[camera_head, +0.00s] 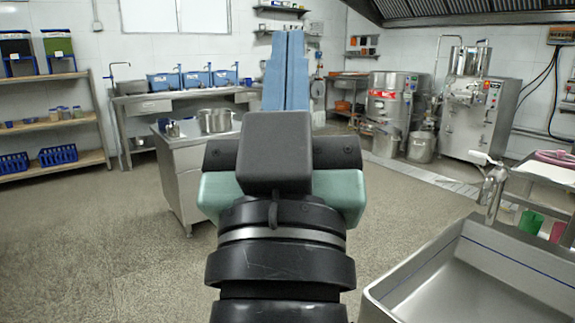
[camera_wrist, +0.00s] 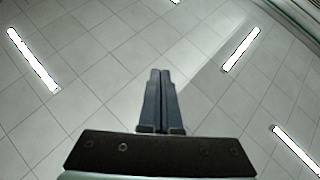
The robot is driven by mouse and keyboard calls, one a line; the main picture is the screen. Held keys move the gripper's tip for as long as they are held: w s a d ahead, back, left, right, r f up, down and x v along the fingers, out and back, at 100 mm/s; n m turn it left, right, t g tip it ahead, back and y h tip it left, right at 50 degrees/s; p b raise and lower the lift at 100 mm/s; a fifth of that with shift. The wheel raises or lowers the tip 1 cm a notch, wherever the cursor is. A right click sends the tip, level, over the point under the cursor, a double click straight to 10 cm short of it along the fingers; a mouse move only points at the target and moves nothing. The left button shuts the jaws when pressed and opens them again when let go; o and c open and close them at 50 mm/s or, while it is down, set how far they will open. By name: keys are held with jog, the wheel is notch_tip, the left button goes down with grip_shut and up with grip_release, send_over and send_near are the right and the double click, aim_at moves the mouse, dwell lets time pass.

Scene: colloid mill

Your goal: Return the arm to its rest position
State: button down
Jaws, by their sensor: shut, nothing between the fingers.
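My gripper (camera_head: 287,70) stands in the middle of the head view, at the end of my dark arm, with its blue fingers pointing up. The fingers lie side by side with nothing between them. In the wrist view my gripper (camera_wrist: 160,75) is shut and empty.
A steel sink (camera_head: 480,275) is close at the lower right, with a tap (camera_head: 492,190) at its rim. A steel table (camera_head: 185,180) with a pot (camera_head: 215,121) stands behind my arm to the left. The colloid mill (camera_head: 478,110) is at the back right. The floor at left is clear.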

jog(key=s+r+t+y+p, duration=0.1)
jog(key=s+r+t+p, duration=0.1)
jog(key=s+r, duration=0.35)
notch_tip(320, 180, up, 28)
jog(key=w+p, duration=0.1)
jog(key=p, duration=2.7)
jog(key=shift+w+r+p, duration=0.2)
jog(key=shift+w+p, duration=0.05)
jog(key=shift+p, duration=0.15)
